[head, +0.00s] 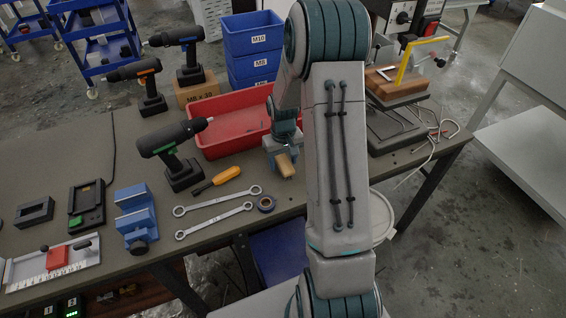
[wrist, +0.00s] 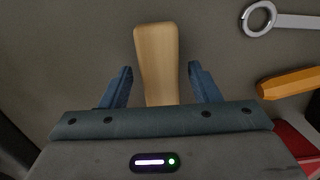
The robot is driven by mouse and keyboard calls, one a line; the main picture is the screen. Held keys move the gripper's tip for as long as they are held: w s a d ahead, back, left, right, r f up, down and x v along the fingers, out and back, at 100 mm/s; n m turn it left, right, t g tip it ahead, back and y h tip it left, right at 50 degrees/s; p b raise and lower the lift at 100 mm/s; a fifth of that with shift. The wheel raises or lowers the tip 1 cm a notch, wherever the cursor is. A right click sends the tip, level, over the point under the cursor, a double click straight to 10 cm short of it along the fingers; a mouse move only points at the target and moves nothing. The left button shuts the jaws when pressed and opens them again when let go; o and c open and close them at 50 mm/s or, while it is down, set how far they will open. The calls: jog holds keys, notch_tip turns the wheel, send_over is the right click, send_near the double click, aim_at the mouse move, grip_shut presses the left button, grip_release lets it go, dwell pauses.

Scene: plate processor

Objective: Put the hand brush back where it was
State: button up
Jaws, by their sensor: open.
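The hand brush shows as a pale wooden handle (wrist: 157,45) in the wrist view, pointing away from the palm. It also shows in the head view (head: 286,167) near the table's front edge, just right of the red tray's front. Its other end is hidden under my gripper. My gripper (wrist: 160,70) is open, with one blue finger on each side of the handle and a visible gap on both sides. In the head view my gripper (head: 284,158) is low over the table at the brush.
A red tray (head: 222,147) lies behind and left of my gripper. Two wrenches (head: 216,220), a tape roll (head: 266,203) and an orange-handled tool (head: 226,176) lie to its left. Cordless drills (head: 172,145) stand further left. A wooden block on a press (head: 394,88) stands right of my arm.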

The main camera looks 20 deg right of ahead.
aim_at(283, 161)
notch_tip(283, 161, up, 10)
jog(key=s+a+r+t, duration=0.1)
jog(key=s+a+r, duration=0.5)
jog(key=s+r, duration=0.3)
jog(key=s+a+r+t, duration=0.1)
jog(key=s+a, duration=0.1)
jog(key=s, duration=0.4)
jog(key=s+a+r, duration=0.2)
jog(key=s, duration=0.4)
jog(key=shift+s+a+r+t, duration=0.15)
jog(key=shift+s+a+t, duration=0.1)
jog(key=shift+t, duration=0.15)
